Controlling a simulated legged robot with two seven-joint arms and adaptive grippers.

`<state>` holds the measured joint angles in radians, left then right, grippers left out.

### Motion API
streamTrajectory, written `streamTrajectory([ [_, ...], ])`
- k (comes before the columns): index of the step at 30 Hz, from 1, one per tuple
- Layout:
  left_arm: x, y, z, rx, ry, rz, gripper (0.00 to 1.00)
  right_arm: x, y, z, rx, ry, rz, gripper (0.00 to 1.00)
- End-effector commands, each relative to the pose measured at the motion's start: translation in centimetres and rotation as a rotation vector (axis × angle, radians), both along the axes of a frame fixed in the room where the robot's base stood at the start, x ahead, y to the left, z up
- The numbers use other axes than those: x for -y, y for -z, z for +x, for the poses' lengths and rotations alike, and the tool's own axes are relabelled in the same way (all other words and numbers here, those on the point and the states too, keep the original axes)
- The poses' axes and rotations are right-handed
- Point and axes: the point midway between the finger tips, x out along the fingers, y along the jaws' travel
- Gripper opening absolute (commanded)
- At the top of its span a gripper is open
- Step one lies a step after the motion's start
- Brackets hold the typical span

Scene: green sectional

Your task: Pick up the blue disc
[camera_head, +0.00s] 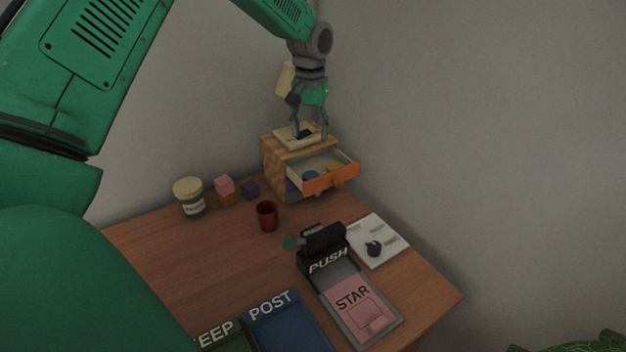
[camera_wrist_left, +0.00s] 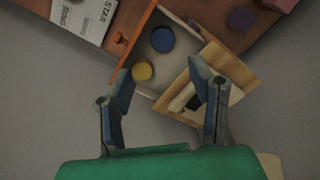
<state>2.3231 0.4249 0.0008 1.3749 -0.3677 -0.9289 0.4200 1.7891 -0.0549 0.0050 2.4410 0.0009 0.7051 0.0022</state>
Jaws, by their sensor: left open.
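The blue disc (camera_wrist_left: 162,39) lies in the open drawer (camera_head: 331,183) of a small wooden cabinet, beside a yellow disc (camera_wrist_left: 142,70). In the head view the blue disc (camera_head: 311,175) shows only partly over the drawer front. My left gripper (camera_head: 310,134) is above the cabinet top, fingers pointing down. In the left wrist view its two fingers (camera_wrist_left: 165,88) are spread wide. The blue disc is beyond the fingertips, and nothing is between them. My right gripper is not in either view.
A lamp base (camera_head: 284,137) stands on the cabinet top, close to the left gripper's fingers. A red cup (camera_head: 267,216), a jar (camera_head: 189,198) and several blocks stand left of the drawer. A black device (camera_head: 324,244) and trays occupy the desk front.

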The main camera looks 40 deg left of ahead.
Motion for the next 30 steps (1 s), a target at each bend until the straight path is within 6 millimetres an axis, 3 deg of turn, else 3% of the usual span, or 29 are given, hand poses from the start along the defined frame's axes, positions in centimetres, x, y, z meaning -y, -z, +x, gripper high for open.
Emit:
streamTrajectory([
  [2,-0.1,1.1,0.1,-0.001,0.0,-0.002,0.49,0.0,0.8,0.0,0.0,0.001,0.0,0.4],
  [15,-0.7,8.7,0.1,-0.003,-0.001,-0.009,0.49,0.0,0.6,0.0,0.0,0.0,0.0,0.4],
  [23,-0.6,10.5,0.3,-0.003,-0.001,-0.005,0.49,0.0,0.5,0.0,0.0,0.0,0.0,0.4],
  [30,-0.9,14.1,0.7,-0.003,-0.001,-0.006,0.49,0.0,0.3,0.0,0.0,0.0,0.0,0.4],
])
